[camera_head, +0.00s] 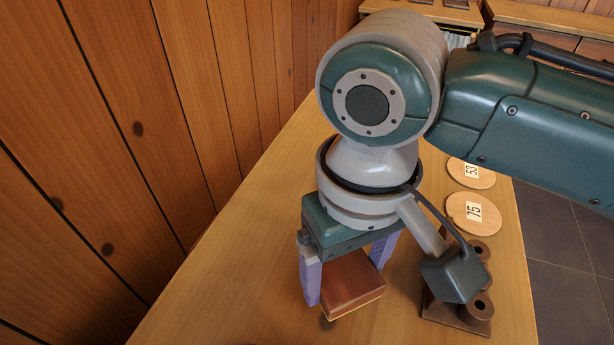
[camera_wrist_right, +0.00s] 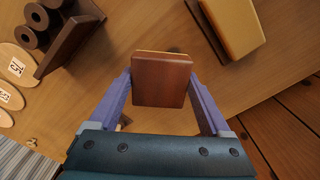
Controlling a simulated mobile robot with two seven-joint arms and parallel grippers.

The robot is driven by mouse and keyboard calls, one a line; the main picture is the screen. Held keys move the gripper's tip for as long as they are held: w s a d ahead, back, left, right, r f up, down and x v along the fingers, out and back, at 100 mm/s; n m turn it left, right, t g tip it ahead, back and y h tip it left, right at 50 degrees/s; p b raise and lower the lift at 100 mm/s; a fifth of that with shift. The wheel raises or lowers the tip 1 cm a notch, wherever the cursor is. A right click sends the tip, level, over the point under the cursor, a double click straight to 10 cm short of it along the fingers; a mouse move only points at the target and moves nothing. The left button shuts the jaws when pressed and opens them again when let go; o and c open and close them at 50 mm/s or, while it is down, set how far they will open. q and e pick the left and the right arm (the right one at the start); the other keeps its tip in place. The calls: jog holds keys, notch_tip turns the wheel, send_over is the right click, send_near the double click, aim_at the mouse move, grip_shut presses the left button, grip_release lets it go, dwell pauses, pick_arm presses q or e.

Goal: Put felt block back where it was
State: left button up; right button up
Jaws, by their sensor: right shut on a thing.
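The felt block (camera_head: 350,284) is a reddish-brown block with a thin tan layer along its lower edge. My right gripper (camera_head: 345,282) is shut on it, with one purple finger at each side. The block looks level and close over the wooden table; whether it touches the table I cannot tell. In the right wrist view the block (camera_wrist_right: 160,80) sits between the two finger ends, its brown face toward the camera. My left gripper is not in view.
A tan-and-brown block (camera_wrist_right: 232,22) lies on the table in the wrist view. A panelled wooden wall (camera_head: 110,130) borders the left.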

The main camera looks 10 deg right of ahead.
aim_at(341, 295)
jog(key=shift+f+b, duration=0.8)
jog(key=shift+f, duration=1.95)
jog(key=shift+f, duration=0.2)
jog(key=o, duration=1)
jog(key=shift+r, duration=0.1)
